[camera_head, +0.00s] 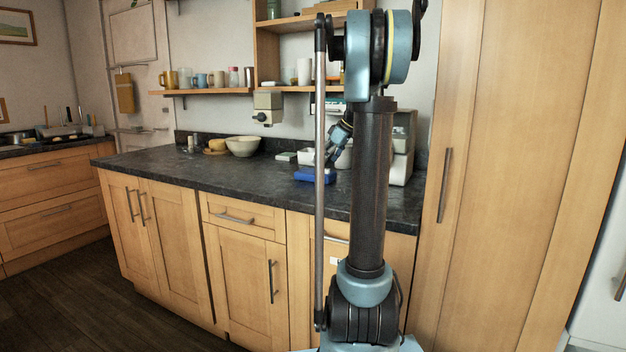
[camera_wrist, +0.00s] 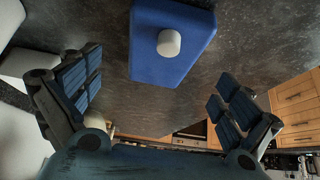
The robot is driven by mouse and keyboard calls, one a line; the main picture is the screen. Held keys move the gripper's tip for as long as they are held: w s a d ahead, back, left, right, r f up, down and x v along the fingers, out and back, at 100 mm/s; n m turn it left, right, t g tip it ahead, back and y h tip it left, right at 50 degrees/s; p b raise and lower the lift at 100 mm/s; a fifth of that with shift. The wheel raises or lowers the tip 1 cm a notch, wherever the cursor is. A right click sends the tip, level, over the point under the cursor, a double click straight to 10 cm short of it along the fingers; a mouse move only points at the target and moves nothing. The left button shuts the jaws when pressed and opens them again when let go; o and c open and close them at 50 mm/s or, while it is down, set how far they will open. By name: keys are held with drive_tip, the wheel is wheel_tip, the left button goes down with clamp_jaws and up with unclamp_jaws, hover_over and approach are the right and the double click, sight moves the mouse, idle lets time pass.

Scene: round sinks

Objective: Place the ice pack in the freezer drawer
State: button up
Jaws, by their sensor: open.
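The ice pack (camera_head: 314,175) is a blue block lying on the dark countertop, partly hidden behind a thin rod of my arm. In the wrist view the ice pack (camera_wrist: 165,65) shows as a blue slab with a white round cap, at the top middle. My gripper (camera_wrist: 160,70) is open, one finger pad on each side of the picture, with the ice pack seen between and beyond them. In the head view my gripper is mostly hidden behind my arm, just above the counter near the pack. No open freezer drawer shows; I cannot tell which front is the freezer.
A white bowl (camera_head: 243,146) stands left on the counter (camera_head: 180,168). White containers stand behind the ice pack, and a white and grey appliance (camera_head: 401,150) is to its right. A shelf (camera_head: 210,91) with mugs hangs above. A tall wooden cupboard (camera_head: 510,150) and a white front (camera_head: 600,290) stand right.

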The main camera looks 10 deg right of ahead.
sight(317, 172)
drive_tip(key=shift+x, duration=3)
drive_tip(key=c, duration=1.6)
drive_tip(key=shift+r, duration=0.1)
